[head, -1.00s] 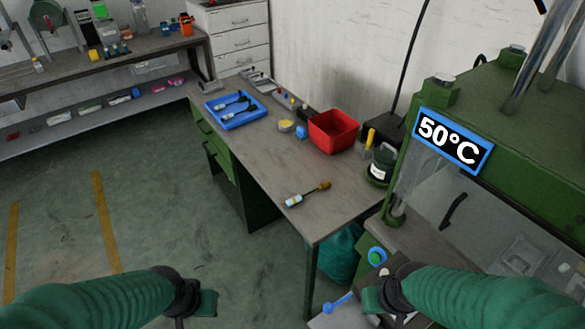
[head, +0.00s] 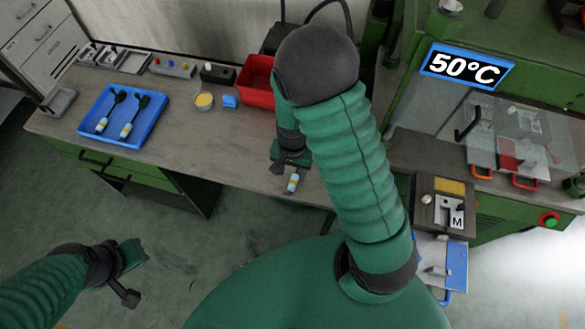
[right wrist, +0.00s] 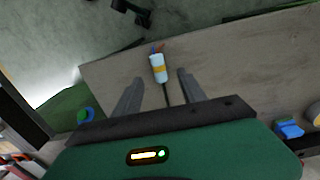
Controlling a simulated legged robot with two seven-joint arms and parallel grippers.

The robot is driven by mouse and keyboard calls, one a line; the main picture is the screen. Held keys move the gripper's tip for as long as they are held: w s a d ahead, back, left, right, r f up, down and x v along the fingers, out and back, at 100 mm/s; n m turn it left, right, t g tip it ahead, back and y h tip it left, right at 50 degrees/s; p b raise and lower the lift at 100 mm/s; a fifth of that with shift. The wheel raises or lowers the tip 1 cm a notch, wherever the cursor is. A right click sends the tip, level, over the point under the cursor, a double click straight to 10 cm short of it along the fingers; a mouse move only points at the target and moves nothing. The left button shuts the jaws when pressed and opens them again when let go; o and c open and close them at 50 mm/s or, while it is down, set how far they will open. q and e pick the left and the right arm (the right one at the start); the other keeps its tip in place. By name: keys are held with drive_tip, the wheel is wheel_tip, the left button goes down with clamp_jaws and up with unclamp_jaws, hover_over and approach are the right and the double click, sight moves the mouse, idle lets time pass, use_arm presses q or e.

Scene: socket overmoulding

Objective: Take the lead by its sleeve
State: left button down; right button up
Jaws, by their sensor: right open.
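A lead lies on the grey bench, with a white and yellow sleeve (head: 293,182) showing just below my right gripper (head: 288,165) in the head view. In the right wrist view the sleeve (right wrist: 158,68) lies just beyond the fingertips. Coloured wire ends show at its far end, and a thin black cable runs back between the fingers. My right gripper (right wrist: 157,78) is open and empty, above the bench. The rest of the lead is hidden by my right gripper and arm. My left gripper (head: 130,275) hangs over the floor at the lower left, away from the bench.
A blue tray (head: 82,132) with two similar leads stands at the bench's left. The green machine with a 50°C sign (head: 466,67) is at the right.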

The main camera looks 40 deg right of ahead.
sight(294, 181)
drive_tip(key=f, duration=0.2)
drive_tip(key=d+f, duration=0.1)
drive_tip(key=shift+s+d+f, duration=0.1)
drive_tip(key=shift+s+f, duration=0.15)
drive_tip(key=shift+s, duration=0.05)
drive_tip(key=f, duration=0.3)
drive_tip(key=shift+w, duration=0.2)
drive_tip(key=shift+w+a+f, duration=0.15)
drive_tip(key=shift+a+f, duration=0.05)
drive_tip(key=shift+f, duration=0.05)
drive_tip(key=shift+a+r, duration=0.1)
drive_tip(key=shift+a, duration=0.35)
drive_tip(key=shift+r, duration=0.1)
drive_tip(key=shift+c, duration=2.1)
use_arm(q)
drive_tip(key=shift+s+d+r, duration=0.1)
drive_tip(key=shift+s+d, duration=0.15)
drive_tip(key=shift+d, duration=0.2)
drive_tip(key=shift+s+d+r, duration=0.1)
drive_tip(key=shift+s+d, duration=0.1)
drive_tip(key=shift+d, duration=0.25)
use_arm(e)
drive_tip(key=shift+d, duration=0.4)
clamp_jaws()
